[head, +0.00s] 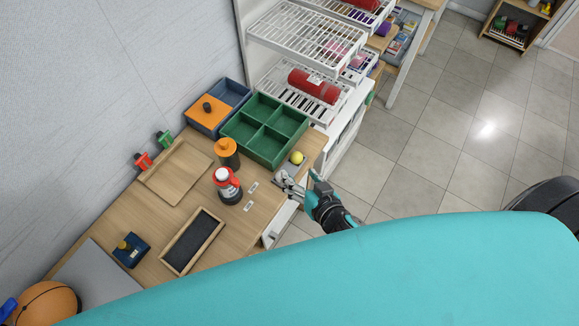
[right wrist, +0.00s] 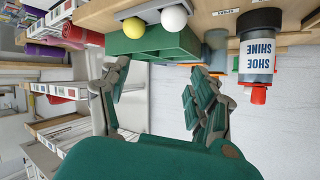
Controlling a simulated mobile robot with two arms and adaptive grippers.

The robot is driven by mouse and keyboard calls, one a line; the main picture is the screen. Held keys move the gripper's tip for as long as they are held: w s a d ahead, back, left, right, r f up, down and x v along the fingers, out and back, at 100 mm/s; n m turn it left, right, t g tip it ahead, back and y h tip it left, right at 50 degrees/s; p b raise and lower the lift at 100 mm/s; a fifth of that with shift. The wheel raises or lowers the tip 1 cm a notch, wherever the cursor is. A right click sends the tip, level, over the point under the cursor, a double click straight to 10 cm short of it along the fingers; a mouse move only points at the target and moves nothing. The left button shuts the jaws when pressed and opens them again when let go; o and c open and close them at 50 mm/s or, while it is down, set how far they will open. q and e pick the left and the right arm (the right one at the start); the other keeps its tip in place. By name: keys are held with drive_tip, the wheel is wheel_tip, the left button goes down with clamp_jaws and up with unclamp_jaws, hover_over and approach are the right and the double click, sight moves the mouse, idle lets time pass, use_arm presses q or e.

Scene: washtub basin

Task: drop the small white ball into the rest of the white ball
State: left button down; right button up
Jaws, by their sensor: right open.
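The small white ball (right wrist: 174,18) shows in the right wrist view beside a yellow ball (right wrist: 134,27), which sits near the table's front edge in the head view (head: 297,157). My right gripper (head: 290,182) is open at the table's front edge, just below the yellow ball in the picture. In the right wrist view its fingers (right wrist: 160,88) are spread with nothing between them, and both balls lie beyond the tips. My left gripper is not in view.
A green divided tray (head: 245,123) stands behind the balls. A shoe shine bottle (right wrist: 257,50) with a red top (head: 226,178) and an orange-topped jar (head: 227,148) stand to the left. A white wire rack (head: 300,95) stands behind. Open floor lies to the right.

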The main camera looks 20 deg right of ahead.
drive_tip(key=v, duration=0.5)
drive_tip(key=shift+s+r, duration=0.15)
drive_tip(key=shift+s, duration=0.2)
drive_tip(key=s+d+f+n+g, duration=0.1)
drive_tip(key=s+d+f+g, duration=0.15)
drive_tip(key=f, duration=0.65)
drive_tip(key=s+d+f+n+g+h, duration=0.1)
drive_tip(key=s+f, duration=0.2)
drive_tip(key=f, duration=0.6)
drive_tip(key=s+d+f+g, duration=0.1)
drive_tip(key=s+f+g, duration=0.15)
drive_tip(key=f, duration=0.65)
drive_tip(key=s+d+f+n+g, duration=0.1)
drive_tip(key=s+d+f+g, duration=0.1)
drive_tip(key=s+f, duration=0.5)
drive_tip(key=s+d+f+g+h, duration=0.1)
drive_tip(key=s+f+g, duration=0.2)
drive_tip(key=s+f, duration=0.4)
drive_tip(key=s, duration=0.3)
drive_tip(key=shift+s+d+n, duration=0.4)
drive_tip(key=shift+f, duration=0.15)
